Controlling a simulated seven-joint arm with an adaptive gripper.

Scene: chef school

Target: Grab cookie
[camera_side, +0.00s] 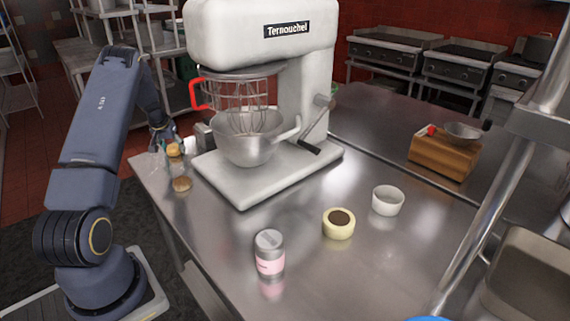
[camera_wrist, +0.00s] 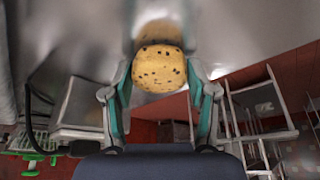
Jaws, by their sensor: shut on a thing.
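The cookie (camera_wrist: 159,70) is round, golden and dotted with dark chips. In the wrist view it sits between the two teal-padded fingers of my gripper (camera_wrist: 159,76), which is shut on it. Its reflection shows in the shiny metal just beyond it. In the side view my gripper (camera_side: 164,145) is small at the left end of the steel table, left of the mixer. A small golden-brown patch shows there, but its details are too small to tell apart. I cannot tell whether the cookie touches the table.
A large white stand mixer (camera_side: 300,100) with a metal bowl (camera_side: 248,148) stands close to my gripper. A pink-labelled jar (camera_side: 269,254), a cream bowl with brown contents (camera_side: 338,224) and a white bowl (camera_side: 388,201) stand on the steel table (camera_side: 215,240). A wooden block (camera_side: 443,156) is farther back.

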